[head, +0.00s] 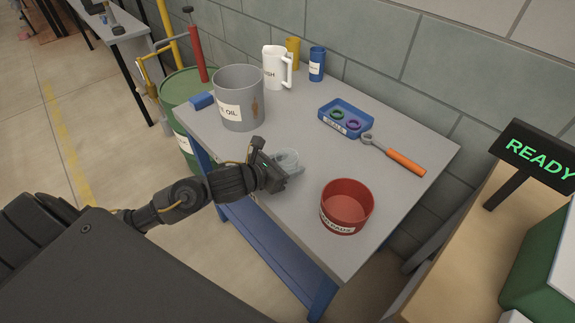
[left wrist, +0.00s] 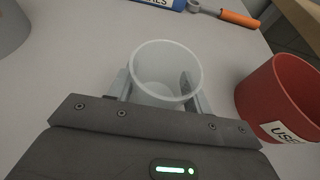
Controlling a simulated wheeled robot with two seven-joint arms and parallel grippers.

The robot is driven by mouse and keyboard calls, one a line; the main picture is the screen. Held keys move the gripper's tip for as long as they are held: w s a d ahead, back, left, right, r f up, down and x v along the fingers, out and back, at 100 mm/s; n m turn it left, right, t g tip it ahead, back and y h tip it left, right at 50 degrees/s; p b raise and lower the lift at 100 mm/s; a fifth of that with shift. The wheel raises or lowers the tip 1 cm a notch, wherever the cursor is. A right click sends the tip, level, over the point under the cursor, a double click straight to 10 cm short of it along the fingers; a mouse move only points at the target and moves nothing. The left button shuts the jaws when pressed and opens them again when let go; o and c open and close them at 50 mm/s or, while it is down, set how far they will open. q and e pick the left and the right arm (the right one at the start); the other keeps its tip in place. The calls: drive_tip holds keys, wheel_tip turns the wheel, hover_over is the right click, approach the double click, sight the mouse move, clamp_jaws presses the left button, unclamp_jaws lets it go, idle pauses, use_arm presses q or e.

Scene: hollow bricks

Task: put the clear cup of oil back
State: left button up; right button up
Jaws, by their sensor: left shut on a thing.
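The clear cup (head: 288,157) is over the middle of the grey table, between the fingers of my left gripper (head: 290,171). In the left wrist view the cup (left wrist: 166,58) is upright, mouth towards the camera, with a finger on each side. My left gripper is shut on it. I cannot tell whether the cup touches the table, and no dark oil shows inside it. A grey bucket (head: 238,98) with an "OIL" label stands at the table's back left. My right gripper is not in view.
A red labelled bowl (head: 347,207) stands right of the cup. Behind are a blue tray (head: 347,119) with rings, an orange-handled tool (head: 405,162), a white jug (head: 273,70), a blue can (head: 317,65) and a yellow can (head: 293,52). Bare tabletop lies between cup and tray.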

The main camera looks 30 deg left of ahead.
use_arm(q)
drive_tip(key=shift+a+f+b, duration=0.15)
drive_tip(key=shift+f+b, duration=0.15)
drive_tip(key=shift+f, duration=0.2)
drive_tip(key=o, duration=0.7)
drive_tip(key=shift+o, duration=1.3)
